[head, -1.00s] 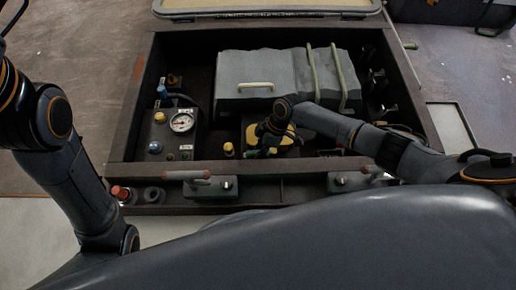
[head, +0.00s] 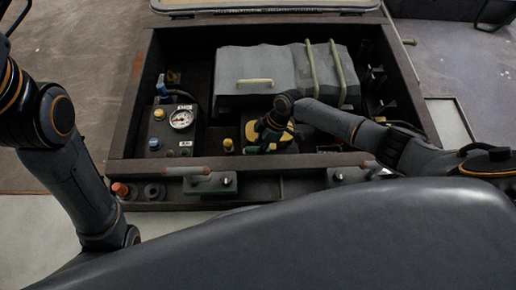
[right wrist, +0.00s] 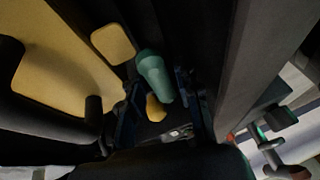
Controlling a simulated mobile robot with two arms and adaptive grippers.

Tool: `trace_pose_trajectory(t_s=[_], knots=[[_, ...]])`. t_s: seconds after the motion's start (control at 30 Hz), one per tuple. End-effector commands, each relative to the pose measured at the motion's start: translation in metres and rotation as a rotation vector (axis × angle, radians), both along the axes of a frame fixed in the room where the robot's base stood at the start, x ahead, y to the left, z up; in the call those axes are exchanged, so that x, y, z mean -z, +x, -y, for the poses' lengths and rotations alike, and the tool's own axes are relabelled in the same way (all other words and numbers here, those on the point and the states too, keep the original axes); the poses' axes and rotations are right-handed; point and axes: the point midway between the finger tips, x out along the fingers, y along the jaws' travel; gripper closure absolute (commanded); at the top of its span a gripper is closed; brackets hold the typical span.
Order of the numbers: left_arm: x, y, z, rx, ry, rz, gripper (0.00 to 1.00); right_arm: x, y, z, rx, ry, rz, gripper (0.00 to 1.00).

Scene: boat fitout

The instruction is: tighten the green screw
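A teal-green rounded piece (right wrist: 153,72), which looks like the green screw, shows in the right wrist view. My right gripper (right wrist: 160,104) has its two dark fingers apart, one on each side of the lower end of the green piece. I cannot tell whether either finger touches it. In the head view my right gripper (head: 268,138) reaches down into the dark open box, over a yellow-topped part (head: 284,142). The gripper hides most of what lies under it there. My left arm shows at the left, but its gripper is out of view.
A grey ribbed block (head: 285,72) with a pale handle stands behind the gripper.

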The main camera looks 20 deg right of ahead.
Motion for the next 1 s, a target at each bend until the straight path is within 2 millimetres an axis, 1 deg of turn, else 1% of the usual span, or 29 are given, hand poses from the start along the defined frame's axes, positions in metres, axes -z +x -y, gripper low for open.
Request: trace_pose_trajectory(t_s=[0.17, 0.4, 0.5, 0.6, 0.7, 1.0], knots=[[0.0, 0.0, 0.0, 0.0, 0.0, -0.001, 0.6, -0.027, 0.002, 0.014, 0.0, -0.002, 0.003, 0.67], [0.0, 0.0, 0.0, 0.0, 0.0, -0.001, 0.6, -0.074, 0.005, 0.036, 0.001, -0.003, 0.001, 0.67], [0.0, 0.0, 0.0, 0.0, 0.0, -0.001, 0.6, -0.088, 0.006, 0.043, 0.002, -0.004, 0.0, 0.67], [0.0, 0.0, 0.0, 0.0, 0.0, -0.001, 0.6, -0.097, 0.006, 0.046, 0.002, -0.001, -0.001, 0.67], [0.0, 0.0, 0.0, 0.0, 0.0, -0.001, 0.6, -0.102, 0.006, 0.049, 0.002, -0.003, -0.003, 0.67], [0.0, 0.0, 0.0, 0.0, 0.0, -0.001, 0.6, -0.103, 0.006, 0.049, 0.001, -0.002, -0.004, 0.67]])
